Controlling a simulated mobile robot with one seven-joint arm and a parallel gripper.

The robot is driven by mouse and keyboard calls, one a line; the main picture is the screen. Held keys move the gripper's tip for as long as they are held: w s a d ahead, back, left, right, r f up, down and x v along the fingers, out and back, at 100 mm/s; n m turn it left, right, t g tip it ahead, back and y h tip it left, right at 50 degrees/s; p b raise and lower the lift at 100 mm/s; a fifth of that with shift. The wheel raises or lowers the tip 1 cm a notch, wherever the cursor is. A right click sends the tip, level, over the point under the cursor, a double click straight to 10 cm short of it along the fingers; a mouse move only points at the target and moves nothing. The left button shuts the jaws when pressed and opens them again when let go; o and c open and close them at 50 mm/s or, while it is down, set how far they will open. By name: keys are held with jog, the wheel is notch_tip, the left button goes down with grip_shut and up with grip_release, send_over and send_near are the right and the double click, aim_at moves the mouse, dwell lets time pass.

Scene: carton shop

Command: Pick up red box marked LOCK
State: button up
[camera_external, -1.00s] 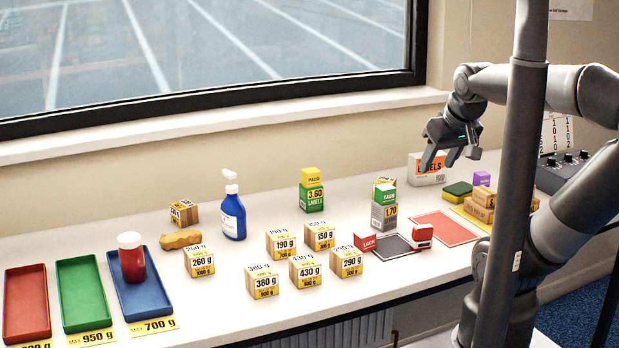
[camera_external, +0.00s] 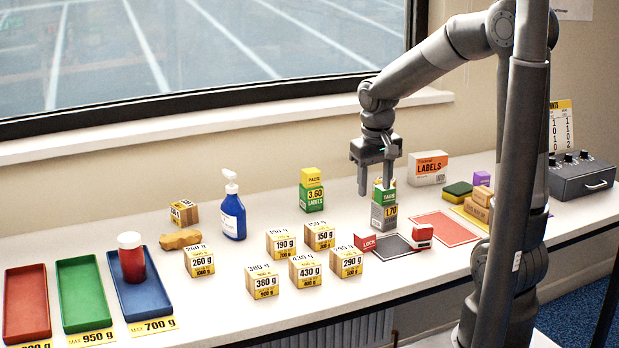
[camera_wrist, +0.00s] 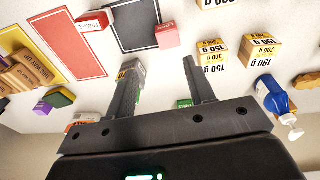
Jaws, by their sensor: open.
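The small red box marked LOCK (camera_external: 365,241) sits on the white counter at the left edge of the black mat (camera_external: 392,248). My gripper (camera_external: 376,182) points down, open and empty, above and behind the LOCK box, close to the green and grey TAGS boxes (camera_external: 384,212). In the wrist view its two fingers (camera_wrist: 158,70) stand apart with bare counter between them.
A second red and white box (camera_external: 422,235) stands at the mat's right side. A red mat (camera_external: 446,229) lies farther right. Several weight-marked cartons (camera_external: 346,262) stand to the left and front.

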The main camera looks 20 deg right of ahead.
jog(key=g, duration=0.1)
send_near(365, 233)
jog(key=shift+w+a+f, duration=0.2)
jog(key=shift+a, duration=0.15)
jog(key=f, duration=0.5)
jog(key=shift+d+f, duration=0.15)
jog(key=shift+d, duration=0.05)
jog(key=shift+s+d+f, duration=0.1)
jog(key=shift+d+f, duration=0.1)
jog(key=shift+f, duration=1.15)
jog(key=shift+s+d+f, duration=0.1)
jog(key=shift+d+f, duration=0.05)
jog(key=shift+f, duration=1.2)
jog(key=shift+c, duration=0.2)
jog(key=c, duration=0.8)
